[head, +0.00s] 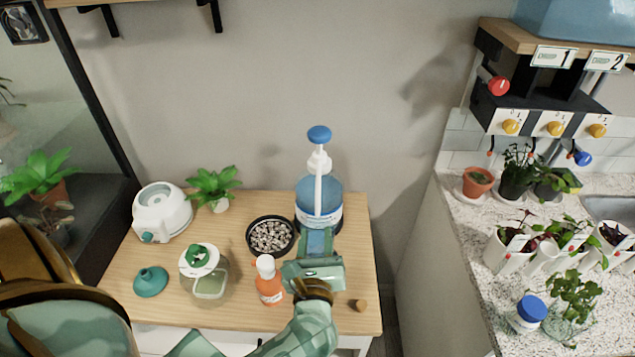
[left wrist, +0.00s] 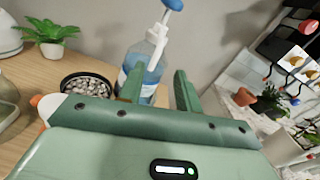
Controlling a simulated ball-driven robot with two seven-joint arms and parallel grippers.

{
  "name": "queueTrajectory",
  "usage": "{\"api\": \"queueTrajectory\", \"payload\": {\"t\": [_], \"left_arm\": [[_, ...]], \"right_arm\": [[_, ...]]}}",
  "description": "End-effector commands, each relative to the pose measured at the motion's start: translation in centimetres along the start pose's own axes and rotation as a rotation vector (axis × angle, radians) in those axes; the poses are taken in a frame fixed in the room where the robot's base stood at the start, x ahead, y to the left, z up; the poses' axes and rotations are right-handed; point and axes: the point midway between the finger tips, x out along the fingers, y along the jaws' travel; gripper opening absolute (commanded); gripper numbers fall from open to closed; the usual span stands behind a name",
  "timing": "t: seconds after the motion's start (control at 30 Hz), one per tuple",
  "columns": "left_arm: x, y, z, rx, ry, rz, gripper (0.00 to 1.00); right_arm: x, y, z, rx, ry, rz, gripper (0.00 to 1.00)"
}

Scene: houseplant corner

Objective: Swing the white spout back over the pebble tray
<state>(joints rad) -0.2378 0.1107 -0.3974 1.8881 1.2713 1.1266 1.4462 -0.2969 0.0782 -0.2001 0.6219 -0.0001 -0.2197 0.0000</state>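A blue pump bottle (head: 303,208) stands at the back of the wooden cabinet top, with a blue knob (head: 319,134) above it. Its white spout (head: 318,187) points toward me, down the front of the bottle, to the right of the pebble tray. The spout also shows in the left wrist view (left wrist: 157,36). The pebble tray (head: 250,247) is a round black dish of pebbles left of the bottle. My left gripper (head: 318,238) is in front of the bottle, its fingers (left wrist: 158,84) apart with nothing held. The bottle shows beyond them. My right gripper is out of view.
An orange bottle with a white cap (head: 269,286) stands close left of my left gripper. A cork (head: 359,305) lies to its right. A green-topped jar (head: 210,283), a teal funnel-like piece (head: 151,281) and a white appliance (head: 163,212) stand farther left.

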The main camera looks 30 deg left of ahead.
Motion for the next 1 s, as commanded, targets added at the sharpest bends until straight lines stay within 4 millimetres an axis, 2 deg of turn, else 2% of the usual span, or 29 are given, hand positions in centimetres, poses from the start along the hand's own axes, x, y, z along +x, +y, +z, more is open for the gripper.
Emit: {"api": "queueTrajectory", "payload": {"t": [0.17,0.4,0.6,0.8,1.0], "left_arm": [[3.1,0.0,0.2,0.003,-0.005,0.000,0.34],[9.3,0.0,0.1,0.008,-0.005,-0.001,0.34],[13.5,0.0,0.1,0.008,-0.004,0.000,0.34],[15.5,0.0,0.0,0.010,-0.002,-0.002,0.34],[15.8,0.0,0.0,0.008,-0.001,-0.001,0.34]], "right_arm": [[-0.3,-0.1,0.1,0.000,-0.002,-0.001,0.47],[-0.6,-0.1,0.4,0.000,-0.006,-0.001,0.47],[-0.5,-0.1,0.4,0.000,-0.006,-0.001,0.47],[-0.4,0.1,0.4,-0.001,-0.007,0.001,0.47],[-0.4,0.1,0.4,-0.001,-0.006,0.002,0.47]]}}
